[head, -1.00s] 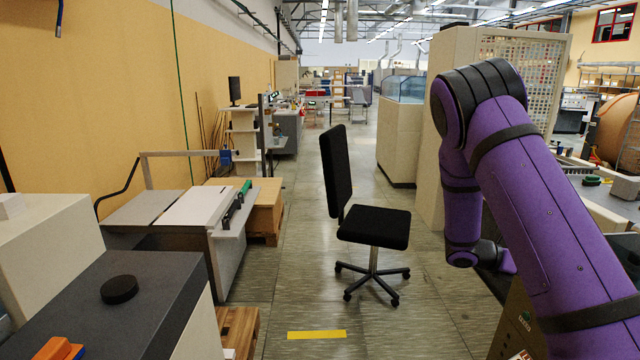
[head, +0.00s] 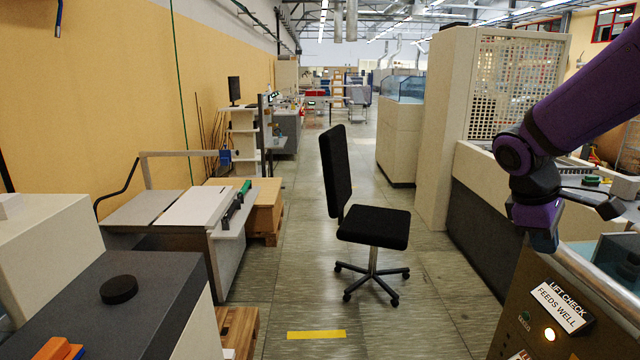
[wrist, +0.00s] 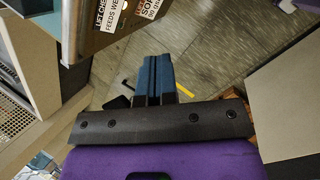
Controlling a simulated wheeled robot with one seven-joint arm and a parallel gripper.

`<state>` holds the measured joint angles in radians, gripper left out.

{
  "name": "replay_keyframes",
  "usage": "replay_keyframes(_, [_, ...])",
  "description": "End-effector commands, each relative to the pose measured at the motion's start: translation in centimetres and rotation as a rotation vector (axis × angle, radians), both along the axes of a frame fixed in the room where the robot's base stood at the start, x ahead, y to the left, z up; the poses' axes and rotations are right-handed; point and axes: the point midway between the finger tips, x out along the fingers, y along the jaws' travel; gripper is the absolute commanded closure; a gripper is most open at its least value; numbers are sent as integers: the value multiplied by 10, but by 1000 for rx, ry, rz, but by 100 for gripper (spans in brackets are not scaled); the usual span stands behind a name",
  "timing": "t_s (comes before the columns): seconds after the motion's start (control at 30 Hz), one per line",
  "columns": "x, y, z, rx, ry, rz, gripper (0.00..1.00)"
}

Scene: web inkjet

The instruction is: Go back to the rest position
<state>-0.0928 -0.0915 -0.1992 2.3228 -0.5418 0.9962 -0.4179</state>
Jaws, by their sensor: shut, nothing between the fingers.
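My gripper (wrist: 156,76) shows in the wrist view as two blue fingers pressed together with nothing between them. In the head view, my purple arm comes in from the upper right and bends down, with the dark blue gripper tip (head: 545,241) at its low end. It hangs in the air near the machine panel (head: 545,300) bearing a "LIFT CHECK FEEDS WELL" label (head: 559,305). The gripper holds no object.
A black office chair (head: 372,226) stands in the aisle. A machine with a perforated panel (head: 515,85) stands at the right. A grey-topped cabinet (head: 150,310) with a black disc (head: 119,289) and a worktable (head: 195,207) line the left. The aisle floor is otherwise mostly clear.

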Motion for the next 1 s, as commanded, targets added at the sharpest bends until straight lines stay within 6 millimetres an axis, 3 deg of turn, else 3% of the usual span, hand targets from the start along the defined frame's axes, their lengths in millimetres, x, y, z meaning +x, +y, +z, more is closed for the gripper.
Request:
replay_keyframes(0.2, [-39,33,32,142,-209,-156,100])
replay_keyframes(0.6, [-111,92,72,414,-524,-421,100])
replay_keyframes(0.8, [-133,111,79,508,-610,-502,100])
replay_keyframes(1.0, [-140,116,81,537,-633,-528,100])
